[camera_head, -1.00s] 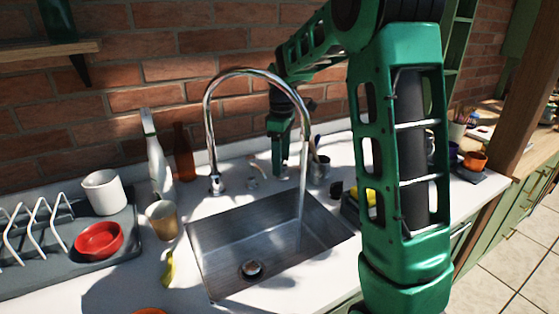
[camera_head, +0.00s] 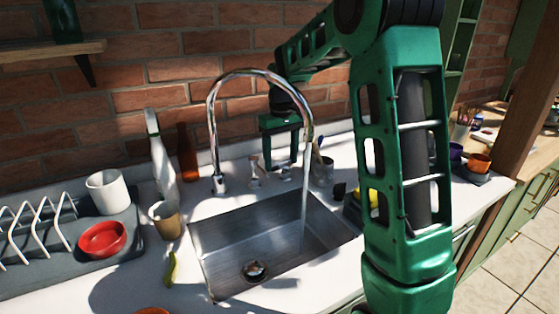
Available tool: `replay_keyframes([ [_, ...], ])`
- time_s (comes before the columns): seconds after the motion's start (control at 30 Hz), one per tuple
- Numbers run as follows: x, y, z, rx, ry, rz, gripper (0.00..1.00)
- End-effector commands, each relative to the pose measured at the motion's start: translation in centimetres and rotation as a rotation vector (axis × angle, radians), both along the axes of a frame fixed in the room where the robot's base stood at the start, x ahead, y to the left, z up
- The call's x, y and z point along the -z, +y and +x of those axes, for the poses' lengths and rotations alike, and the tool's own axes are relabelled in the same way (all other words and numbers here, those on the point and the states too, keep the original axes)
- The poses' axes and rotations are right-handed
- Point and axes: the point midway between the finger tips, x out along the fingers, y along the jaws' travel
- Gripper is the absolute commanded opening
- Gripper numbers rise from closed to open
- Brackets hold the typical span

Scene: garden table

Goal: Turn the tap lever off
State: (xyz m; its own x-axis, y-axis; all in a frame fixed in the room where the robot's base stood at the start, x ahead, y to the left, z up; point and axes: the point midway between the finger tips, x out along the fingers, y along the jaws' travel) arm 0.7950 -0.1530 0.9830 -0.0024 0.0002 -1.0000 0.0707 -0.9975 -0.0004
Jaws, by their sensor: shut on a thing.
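The tall curved chrome tap (camera_head: 212,130) stands behind the steel sink (camera_head: 225,235). A stream of water (camera_head: 304,205) runs from its spout into the basin. The small pale tap lever (camera_head: 285,174) is on the counter behind the sink, right of the tap's base; a short pale upright piece (camera_head: 254,166) stands just left of it. My green gripper (camera_head: 281,165) points down there, behind the tap's arch, its fingers around the lever and shut on it. The exact contact is small and hard to make out.
A white bottle (camera_head: 158,160), a brown bottle (camera_head: 187,152) and a tan cup (camera_head: 165,220) stand left of the tap. A dark cup with utensils (camera_head: 322,172) stands close right of my gripper. A drying tray (camera_head: 60,262) holds a red bowl (camera_head: 102,240) and white mug (camera_head: 106,192).

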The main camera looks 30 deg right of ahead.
Motion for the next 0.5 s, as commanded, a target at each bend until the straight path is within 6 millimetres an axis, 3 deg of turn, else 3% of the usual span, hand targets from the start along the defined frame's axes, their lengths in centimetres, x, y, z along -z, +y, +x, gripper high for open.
replay_keyframes([
  [0.5,-0.23,0.14,0.40,0.055,-0.009,0.000,0.43],
])
